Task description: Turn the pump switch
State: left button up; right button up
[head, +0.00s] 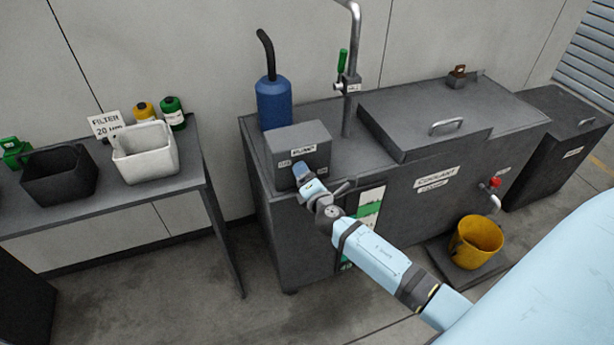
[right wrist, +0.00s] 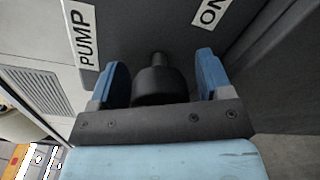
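The grey pump box (head: 299,135) sits on the left end of the big coolant tank, with small labels on its front. My right gripper (head: 299,170) is at that front face and hides the switch in the head view. In the right wrist view, the dark round pump switch (right wrist: 160,84) stands between the two blue fingers of my right gripper (right wrist: 161,75). The fingers are apart, with narrow gaps seeming to show beside the switch; contact is not clear. The PUMP label (right wrist: 84,40) and ON label (right wrist: 213,11) flank it. My left gripper is not in view.
A blue cylinder with a black hose (head: 273,103) stands behind the pump box, and a spout pipe (head: 347,110) rises to its right. The tank lid (head: 420,115) has a handle. A yellow bucket (head: 475,243) stands in front. A side table (head: 110,208) holds bins and bottles.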

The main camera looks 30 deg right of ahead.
jog(key=b+v, duration=0.1)
jog(key=v, duration=1.2)
jog(key=shift+s, duration=0.35)
jog(key=shift+a, duration=0.15)
